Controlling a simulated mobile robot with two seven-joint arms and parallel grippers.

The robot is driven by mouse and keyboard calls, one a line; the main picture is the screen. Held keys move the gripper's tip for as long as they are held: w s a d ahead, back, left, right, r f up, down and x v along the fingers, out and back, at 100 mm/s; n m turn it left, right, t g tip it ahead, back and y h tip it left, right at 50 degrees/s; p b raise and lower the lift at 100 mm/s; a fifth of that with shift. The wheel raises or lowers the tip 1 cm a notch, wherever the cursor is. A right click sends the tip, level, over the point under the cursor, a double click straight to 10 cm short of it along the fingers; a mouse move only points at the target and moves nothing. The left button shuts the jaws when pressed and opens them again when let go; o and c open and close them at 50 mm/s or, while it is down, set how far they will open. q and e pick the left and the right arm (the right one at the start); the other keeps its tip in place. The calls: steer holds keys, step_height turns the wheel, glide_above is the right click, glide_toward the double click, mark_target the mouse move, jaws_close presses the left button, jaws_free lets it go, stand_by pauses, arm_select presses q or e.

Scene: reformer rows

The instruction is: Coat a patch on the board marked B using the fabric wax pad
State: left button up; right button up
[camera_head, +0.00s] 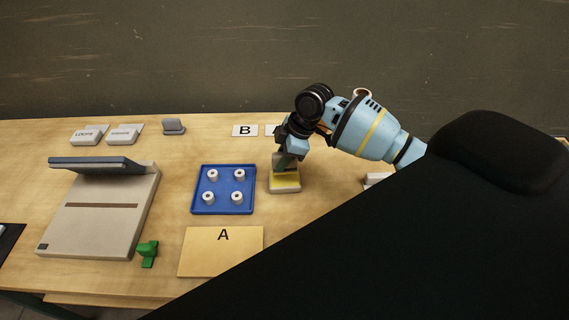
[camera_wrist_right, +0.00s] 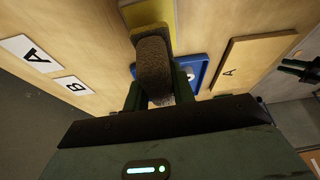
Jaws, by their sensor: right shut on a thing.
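My right gripper (camera_head: 284,160) is shut on a brownish fabric pad (camera_wrist_right: 154,68), held between dark fingers in the wrist view. In the head view the pad is mostly hidden by the gripper. It is right over a pale block with a yellow top (camera_head: 288,184), also showing in the wrist view (camera_wrist_right: 145,13). I cannot tell whether they touch. I see no board clearly marked B. A tan board marked A (camera_head: 222,258) lies in front.
A blue tray (camera_head: 223,208) with several white round pieces sits left of my right gripper. A grey-beige device (camera_head: 100,215), a green piece (camera_head: 148,253) and small labelled blocks (camera_head: 88,135) are further left. My dark body part covers the lower right.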

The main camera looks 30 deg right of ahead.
mark_target(280, 154)
steer(key=shift+r, duration=1.55)
steer(key=s+a+r+m+t+h, duration=0.1)
steer(key=s+a+r+m+h, duration=0.1)
steer(key=s+a+r+m, duration=0.1)
steer(key=s+a+r+m+t+h, duration=0.1)
steer(key=s+a+r+m, duration=0.3)
steer(key=s+m, duration=0.4)
steer(key=shift+a+m+h, duration=0.4)
steer(key=shift+m+h, duration=0.1)
steer(key=shift+m, duration=0.4)
steer(key=shift+f, duration=0.15)
